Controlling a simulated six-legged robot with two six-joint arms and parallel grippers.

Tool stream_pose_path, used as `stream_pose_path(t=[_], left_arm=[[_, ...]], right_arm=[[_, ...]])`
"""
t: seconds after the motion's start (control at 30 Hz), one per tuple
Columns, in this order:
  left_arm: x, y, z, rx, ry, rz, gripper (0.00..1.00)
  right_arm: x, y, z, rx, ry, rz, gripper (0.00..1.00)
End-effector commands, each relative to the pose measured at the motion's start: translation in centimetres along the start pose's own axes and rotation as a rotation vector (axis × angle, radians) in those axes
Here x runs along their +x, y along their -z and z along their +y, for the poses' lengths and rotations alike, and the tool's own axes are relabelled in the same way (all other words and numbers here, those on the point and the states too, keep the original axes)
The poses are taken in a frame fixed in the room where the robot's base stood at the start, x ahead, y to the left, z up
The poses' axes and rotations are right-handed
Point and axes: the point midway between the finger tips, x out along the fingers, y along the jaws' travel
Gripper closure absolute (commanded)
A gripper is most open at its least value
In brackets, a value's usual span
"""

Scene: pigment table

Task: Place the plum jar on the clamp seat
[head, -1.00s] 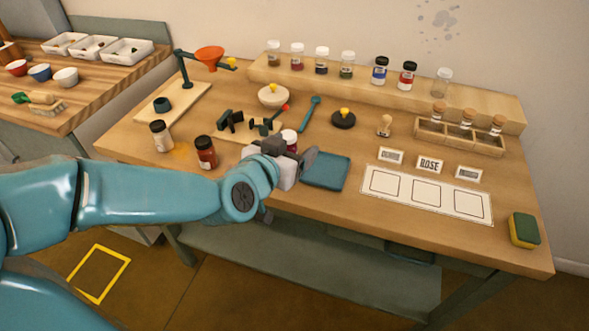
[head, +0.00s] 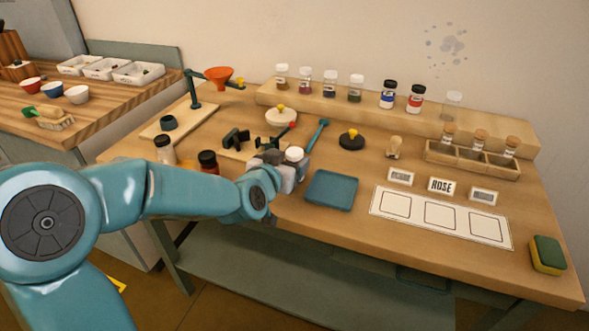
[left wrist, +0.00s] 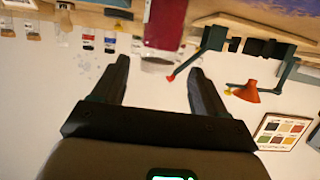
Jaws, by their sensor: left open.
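The plum jar, with a white lid (head: 295,154), stands on the table just left of the blue tray; my left gripper (head: 283,172) hides most of its body in the head view. In the left wrist view its dark red body (left wrist: 165,24) is at the top, with the pale lid end lying between my left fingertips (left wrist: 158,66). The fingers are open, and I see no grip on the jar. The clamp (head: 268,143), with a red-tipped lever, is left of and behind the jar; its seat is hard to make out. My right gripper is out of view.
A blue tray (head: 331,190) lies right of the jar. A dark red jar (head: 208,161) and a pale jar (head: 164,150) stand to the left near my arm. A funnel stand (head: 193,90) rises behind.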

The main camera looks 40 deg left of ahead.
Motion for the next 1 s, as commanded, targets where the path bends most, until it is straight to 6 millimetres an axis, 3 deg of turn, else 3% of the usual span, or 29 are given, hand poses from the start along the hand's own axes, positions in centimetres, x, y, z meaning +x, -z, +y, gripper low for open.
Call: stream_pose_path(t=[0.17, 0.5, 0.73, 0.77, 0.93, 1.0], left_arm=[[1.2, 0.0, 0.1, 0.0, 0.0, -0.001, 0.27], [5.8, 0.0, 0.3, -0.001, 0.0, -0.001, 0.27], [6.0, 0.0, 0.3, -0.001, 0.0, 0.0, 0.27], [6.0, 0.0, 0.3, -0.001, 0.0, 0.0, 0.3], [6.0, 0.0, 0.3, -0.001, 0.0, 0.0, 0.86], [6.0, 0.0, 0.3, -0.001, 0.0, 0.0, 0.89]], right_arm=[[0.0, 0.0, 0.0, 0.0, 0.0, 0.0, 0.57], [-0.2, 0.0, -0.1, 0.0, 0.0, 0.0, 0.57], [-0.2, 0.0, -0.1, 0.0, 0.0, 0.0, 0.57], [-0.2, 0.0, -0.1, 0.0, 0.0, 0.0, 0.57], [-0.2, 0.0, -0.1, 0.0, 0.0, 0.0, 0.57], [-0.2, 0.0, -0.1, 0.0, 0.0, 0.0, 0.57]])
